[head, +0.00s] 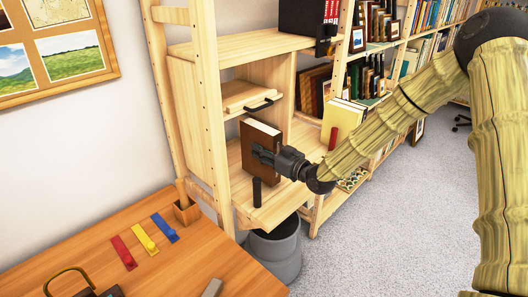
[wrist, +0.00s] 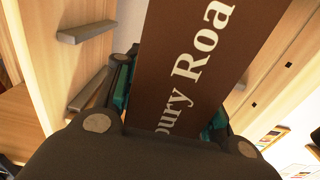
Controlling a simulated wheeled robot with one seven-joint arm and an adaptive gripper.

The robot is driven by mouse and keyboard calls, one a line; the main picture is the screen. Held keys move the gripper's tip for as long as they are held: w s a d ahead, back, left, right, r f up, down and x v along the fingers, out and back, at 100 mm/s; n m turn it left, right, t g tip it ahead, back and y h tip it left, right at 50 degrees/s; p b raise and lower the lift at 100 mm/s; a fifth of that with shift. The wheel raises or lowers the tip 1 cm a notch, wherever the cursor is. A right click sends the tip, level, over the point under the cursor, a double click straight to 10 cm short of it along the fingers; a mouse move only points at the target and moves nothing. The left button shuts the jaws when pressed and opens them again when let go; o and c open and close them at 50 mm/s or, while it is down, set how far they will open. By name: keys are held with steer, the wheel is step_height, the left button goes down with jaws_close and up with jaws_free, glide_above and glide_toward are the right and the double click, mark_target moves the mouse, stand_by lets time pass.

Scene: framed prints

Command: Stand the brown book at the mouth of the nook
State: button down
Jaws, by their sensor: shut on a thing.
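The brown book (head: 258,142) is upright, with its pale page edges at the top, at the open front of a light wooden nook (head: 268,72) in the shelf unit. My gripper (head: 268,157) is shut on the book from the front right. In the wrist view the brown cover (wrist: 205,50) with white lettering runs up between the fingers of my gripper (wrist: 168,105). The book's lower edge is close above or on the nook's floor board (head: 280,207); I cannot tell whether it touches.
A short dark post (head: 257,192) stands on the floor board near the book. A small wooden shelf with a dark handle (head: 260,104) is behind it. A grey bin (head: 276,250) is below, and a wooden table (head: 180,262) is front left.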

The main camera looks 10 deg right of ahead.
steer(key=shift+f, duration=0.45)
steer(key=shift+f, duration=0.15)
steer(key=c, duration=0.9)
jaws_free()
steer(key=v, duration=1.2)
steer(key=shift+b, duration=0.4)
